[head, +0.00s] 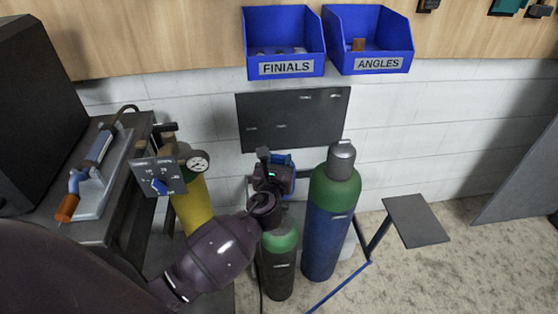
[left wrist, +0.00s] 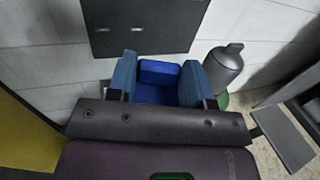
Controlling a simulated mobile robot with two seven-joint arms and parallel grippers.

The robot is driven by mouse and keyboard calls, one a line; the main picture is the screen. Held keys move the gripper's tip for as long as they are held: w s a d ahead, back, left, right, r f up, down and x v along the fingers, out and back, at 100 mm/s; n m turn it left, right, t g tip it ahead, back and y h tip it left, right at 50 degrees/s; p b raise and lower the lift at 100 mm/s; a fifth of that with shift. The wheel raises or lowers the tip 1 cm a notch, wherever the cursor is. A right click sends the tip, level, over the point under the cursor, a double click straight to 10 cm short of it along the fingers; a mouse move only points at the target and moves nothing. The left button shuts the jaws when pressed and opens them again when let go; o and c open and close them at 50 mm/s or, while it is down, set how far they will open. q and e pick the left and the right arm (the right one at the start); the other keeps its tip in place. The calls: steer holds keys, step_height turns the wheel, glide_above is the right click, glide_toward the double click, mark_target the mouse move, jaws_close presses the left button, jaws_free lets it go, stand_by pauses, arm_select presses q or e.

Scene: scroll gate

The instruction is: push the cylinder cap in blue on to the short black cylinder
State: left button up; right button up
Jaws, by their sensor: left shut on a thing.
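The short black cylinder (head: 279,275) with a green shoulder stands on the floor against the wall. My left gripper (head: 280,163) is above it in the head view, and my wrist hides the cylinder's top. The left gripper is shut on the blue cylinder cap (head: 290,160). In the left wrist view the blue cap (left wrist: 158,82) sits between the two fingers. The short cylinder does not clearly show there. I cannot tell whether the cap touches the cylinder. My right gripper is not in view.
A taller blue cylinder (head: 325,232) with a green shoulder and grey cap stands close on the right. A yellow cylinder (head: 190,204) with a gauge stands left. A dark panel (head: 290,118) is on the wall behind. Bins marked FINIALS (head: 286,69) and ANGLES (head: 378,64) hang above.

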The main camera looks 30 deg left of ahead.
arm_select(q)
step_height(320, 180, down, 3)
steer(key=shift+r+b, duration=0.1)
steer(key=shift+b, duration=0.85)
step_height(320, 180, down, 3)
steer(key=b, duration=0.3)
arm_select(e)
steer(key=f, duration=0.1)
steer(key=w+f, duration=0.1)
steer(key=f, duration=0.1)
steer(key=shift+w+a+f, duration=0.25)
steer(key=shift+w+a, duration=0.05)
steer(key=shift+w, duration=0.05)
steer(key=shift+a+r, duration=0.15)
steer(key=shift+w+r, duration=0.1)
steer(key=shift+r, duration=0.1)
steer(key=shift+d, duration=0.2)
arm_select(q)
steer(key=shift+p, duration=0.3)
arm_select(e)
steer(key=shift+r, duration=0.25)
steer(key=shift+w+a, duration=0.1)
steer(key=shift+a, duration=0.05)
